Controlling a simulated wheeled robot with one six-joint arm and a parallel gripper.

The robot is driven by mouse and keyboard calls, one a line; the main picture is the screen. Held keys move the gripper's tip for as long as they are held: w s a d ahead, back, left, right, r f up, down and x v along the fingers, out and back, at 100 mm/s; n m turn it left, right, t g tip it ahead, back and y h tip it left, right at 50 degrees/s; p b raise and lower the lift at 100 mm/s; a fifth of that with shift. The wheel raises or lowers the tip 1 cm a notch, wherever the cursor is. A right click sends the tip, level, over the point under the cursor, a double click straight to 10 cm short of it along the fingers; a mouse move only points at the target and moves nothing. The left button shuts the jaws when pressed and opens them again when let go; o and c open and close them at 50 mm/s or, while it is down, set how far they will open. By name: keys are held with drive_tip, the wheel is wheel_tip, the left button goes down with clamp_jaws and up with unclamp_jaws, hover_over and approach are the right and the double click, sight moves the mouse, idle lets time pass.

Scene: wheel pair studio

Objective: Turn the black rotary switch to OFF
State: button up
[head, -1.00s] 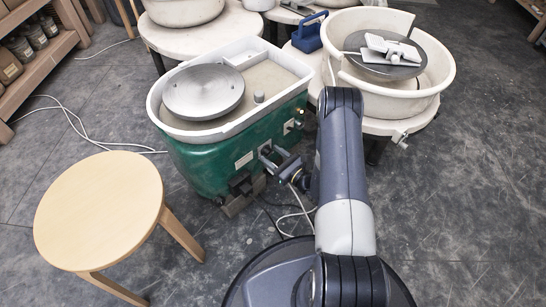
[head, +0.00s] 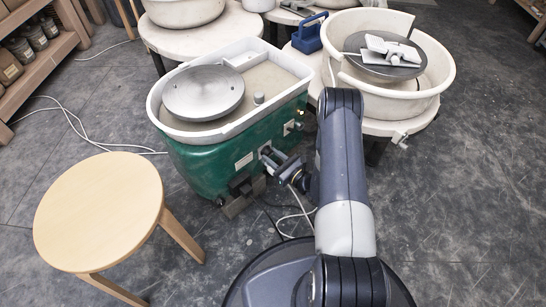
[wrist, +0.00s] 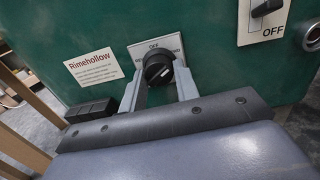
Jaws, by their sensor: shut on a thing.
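The black rotary switch (wrist: 158,70) sits on the green side of the pottery wheel (head: 205,165), under a plate with "OFF" at its top. The plate's other lettering is partly covered. My gripper (wrist: 160,80) is shut on the switch, one finger on each side of the knob. A light mark on the knob's face is tilted off upright, toward the upper right. In the head view my gripper (head: 272,160) reaches the wheel's front panel, and the knob is hidden there by the fingers.
Another switch plate (wrist: 265,20) marked OFF is at the upper right, beside a metal socket (wrist: 312,38). A black block (wrist: 92,109) is at lower left. A round wooden stool (head: 98,210) stands left. White cables (head: 298,208) lie on the floor.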

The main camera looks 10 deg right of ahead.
drive_tip(key=n+b, duration=0.3)
drive_tip(key=n, duration=0.3)
drive_tip(key=shift+f+n+b, duration=0.1)
drive_tip(key=shift+n+b, duration=0.2)
drive_tip(key=shift+b, duration=0.05)
drive_tip(key=n+b, duration=0.2)
drive_tip(key=n, duration=0.2)
drive_tip(key=shift+n, duration=0.3)
idle(0.4)
drive_tip(key=o, duration=1)
drive_tip(key=shift+r, duration=0.2)
drive_tip(key=shift+c, duration=0.2)
drive_tip(key=shift+d, duration=0.1)
drive_tip(key=p+v, duration=0.3)
drive_tip(key=v, duration=0.7)
drive_tip(key=shift+s+r, duration=0.15)
drive_tip(key=shift+s, duration=0.2)
drive_tip(key=shift+d, duration=0.1)
